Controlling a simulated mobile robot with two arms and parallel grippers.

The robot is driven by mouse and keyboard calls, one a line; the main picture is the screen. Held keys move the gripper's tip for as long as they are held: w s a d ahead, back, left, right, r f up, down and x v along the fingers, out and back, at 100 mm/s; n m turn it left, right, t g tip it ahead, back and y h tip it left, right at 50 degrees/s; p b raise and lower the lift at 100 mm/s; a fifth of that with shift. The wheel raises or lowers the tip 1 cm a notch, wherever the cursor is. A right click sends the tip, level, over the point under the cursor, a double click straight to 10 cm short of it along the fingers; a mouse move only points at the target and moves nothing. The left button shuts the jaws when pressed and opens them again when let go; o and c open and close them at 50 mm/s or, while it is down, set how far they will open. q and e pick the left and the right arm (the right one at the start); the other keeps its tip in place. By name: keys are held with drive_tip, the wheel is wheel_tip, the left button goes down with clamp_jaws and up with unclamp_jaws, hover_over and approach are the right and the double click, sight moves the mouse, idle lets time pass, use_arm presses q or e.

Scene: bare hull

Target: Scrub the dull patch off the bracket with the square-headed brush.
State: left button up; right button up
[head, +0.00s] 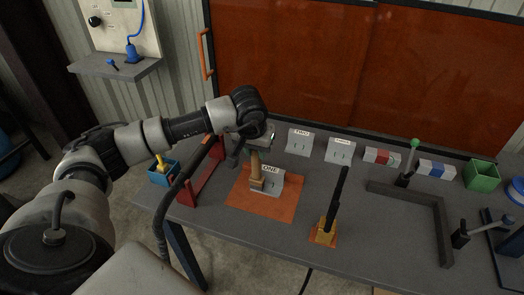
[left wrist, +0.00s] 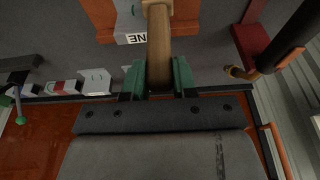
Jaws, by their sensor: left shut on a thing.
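My left gripper (head: 258,145) is shut on the tan handle of a brush (head: 256,165), which points down beside the bracket labelled ONE (head: 271,184). That bracket is grey and stands on an orange mat (head: 284,209). The bracket (left wrist: 130,20) is partly hidden behind the handle there. I cannot make out the dull patch, the head's shape, or whether the brush touches the bracket. My right gripper is not in view.
Brackets labelled TWO (head: 299,142) and, apparently, THREE (head: 340,151) stand behind. A yellow-based tool with a tall black handle (head: 335,200) stands front right. A red rack (head: 202,172) and blue box (head: 163,174) are left. A dark L-shaped bar (head: 425,202) and green box (head: 481,174) are right.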

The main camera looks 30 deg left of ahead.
use_arm(q)
drive_tip(key=shift+w+d, duration=0.75)
drive_tip(key=shift+d, duration=2.05)
drive_tip(key=shift+s+a+b, duration=0.25)
drive_tip(key=shift+a+b, duration=0.1)
drive_tip(key=shift+a, duration=0.6)
drive_tip(key=shift+s+a+b, duration=0.25)
drive_tip(key=shift+a+b, duration=0.1)
drive_tip(key=shift+a, duration=0.55)
drive_tip(key=shift+s+a+b, duration=0.25)
drive_tip(key=shift+a+b, duration=0.1)
drive_tip(key=shift+a, duration=0.6)
drive_tip(key=shift+r+p, duration=2.35)
drive_tip(key=shift+r, duration=1.7)
drive_tip(key=shift+d, duration=0.1)
